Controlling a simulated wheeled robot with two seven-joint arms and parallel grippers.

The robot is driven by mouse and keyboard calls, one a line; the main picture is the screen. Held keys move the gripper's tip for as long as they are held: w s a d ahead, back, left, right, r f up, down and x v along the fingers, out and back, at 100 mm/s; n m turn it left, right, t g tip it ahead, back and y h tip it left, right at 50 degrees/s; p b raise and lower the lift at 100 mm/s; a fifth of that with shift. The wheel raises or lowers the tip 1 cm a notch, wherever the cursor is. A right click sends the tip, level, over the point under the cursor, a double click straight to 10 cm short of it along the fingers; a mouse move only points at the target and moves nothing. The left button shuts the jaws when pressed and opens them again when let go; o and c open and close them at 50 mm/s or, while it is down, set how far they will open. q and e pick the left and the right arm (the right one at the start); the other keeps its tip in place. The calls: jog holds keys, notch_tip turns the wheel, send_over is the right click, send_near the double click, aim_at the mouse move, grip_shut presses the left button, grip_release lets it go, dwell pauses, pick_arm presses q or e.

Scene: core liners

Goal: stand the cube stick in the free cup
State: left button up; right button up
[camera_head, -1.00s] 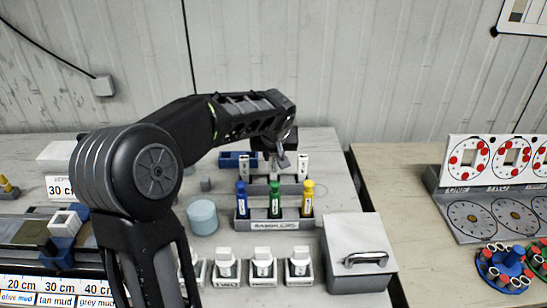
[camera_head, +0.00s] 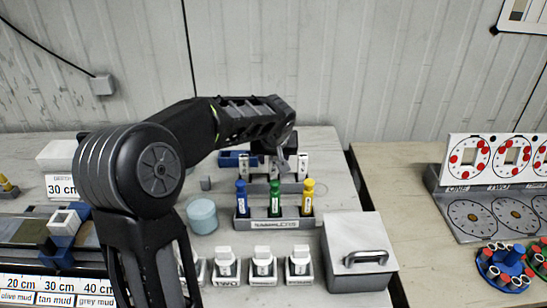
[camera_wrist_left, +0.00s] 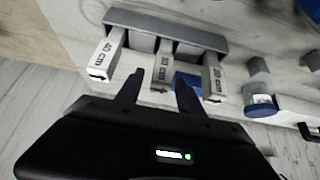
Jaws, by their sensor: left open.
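A grey holder (camera_wrist_left: 165,28) carries white upright pieces; their faces read "40 cm" in the left wrist view, such as the left one (camera_wrist_left: 106,55) and the right one (camera_wrist_left: 213,78). A middle white piece (camera_wrist_left: 162,68) shows between the fingertips of my left gripper (camera_wrist_left: 159,88), which is open. In the head view the left gripper (camera_head: 283,162) hangs over this holder, behind the sample cups rack (camera_head: 272,224). That rack holds a blue bottle (camera_head: 241,198), a green bottle (camera_head: 275,197) and a yellow bottle (camera_head: 307,197). I cannot tell which piece is the cube stick or which cup is free.
A pale blue round jar (camera_head: 202,216) and a small grey cube (camera_head: 206,183) stand left of the rack. Several white-topped blocks (camera_head: 263,265) line the front. A grey lidded box (camera_head: 358,255) stands front right.

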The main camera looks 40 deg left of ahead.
pick_arm(q)
jog(key=shift+r, duration=0.1)
jog(key=shift+r+p, duration=0.15)
jog(key=shift+p, duration=0.15)
jog(key=b+v, duration=0.1)
jog(key=v, duration=1)
jog(key=shift+s+r, duration=0.25)
jog(key=shift+r, duration=0.1)
jog(key=shift+d+f, duration=0.1)
jog(key=shift+d, duration=0.1)
